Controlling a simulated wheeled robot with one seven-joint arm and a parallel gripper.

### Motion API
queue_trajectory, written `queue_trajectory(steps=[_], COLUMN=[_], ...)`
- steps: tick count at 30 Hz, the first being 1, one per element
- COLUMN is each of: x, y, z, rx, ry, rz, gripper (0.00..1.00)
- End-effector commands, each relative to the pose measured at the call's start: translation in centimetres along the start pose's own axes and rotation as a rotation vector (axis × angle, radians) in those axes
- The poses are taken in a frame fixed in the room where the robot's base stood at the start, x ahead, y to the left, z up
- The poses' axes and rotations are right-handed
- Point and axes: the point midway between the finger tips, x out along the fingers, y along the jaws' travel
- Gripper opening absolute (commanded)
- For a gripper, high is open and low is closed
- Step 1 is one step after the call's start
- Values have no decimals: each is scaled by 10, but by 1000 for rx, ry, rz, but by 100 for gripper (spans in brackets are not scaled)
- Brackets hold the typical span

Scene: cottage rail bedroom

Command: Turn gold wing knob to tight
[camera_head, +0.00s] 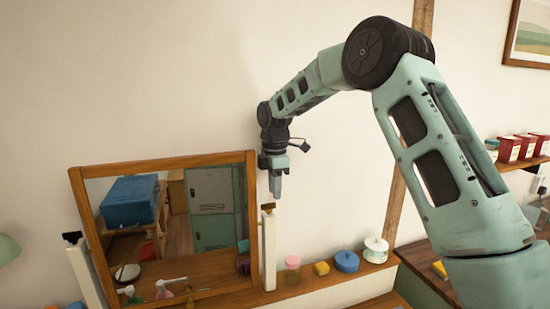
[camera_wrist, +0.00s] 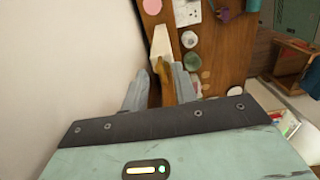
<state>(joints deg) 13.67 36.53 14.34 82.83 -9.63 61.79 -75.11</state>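A wood-framed mirror (camera_head: 165,162) stands against the wall between two white posts. The right post (camera_head: 269,250) has a small dark-looking piece (camera_head: 267,206) on top, probably the wing knob; its gold colour does not show clearly here. My gripper (camera_head: 275,195) points down just above this post top. In the wrist view my gripper (camera_wrist: 160,78) has its two grey fingers apart. A gold-brown piece (camera_wrist: 168,85) shows between them; I cannot tell whether it is the knob or the frame edge. Contact with the fingers is not clear. The left post (camera_head: 84,270) has a similar dark top.
The wall is close behind my gripper. Red boxes (camera_head: 509,149) stand far right.

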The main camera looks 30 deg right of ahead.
Motion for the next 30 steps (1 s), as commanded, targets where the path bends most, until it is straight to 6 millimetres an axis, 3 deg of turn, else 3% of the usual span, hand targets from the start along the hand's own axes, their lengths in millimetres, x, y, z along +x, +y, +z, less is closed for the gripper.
queue_trajectory(steps=[15, 21, 30], x=[-113, -133, -136], y=[1, 0, 0], z=[0, 1, 1], rx=[1, 1, 1], ry=[1, 0, -1], rz=[5, 1, 1], gripper=[28, 28, 28])
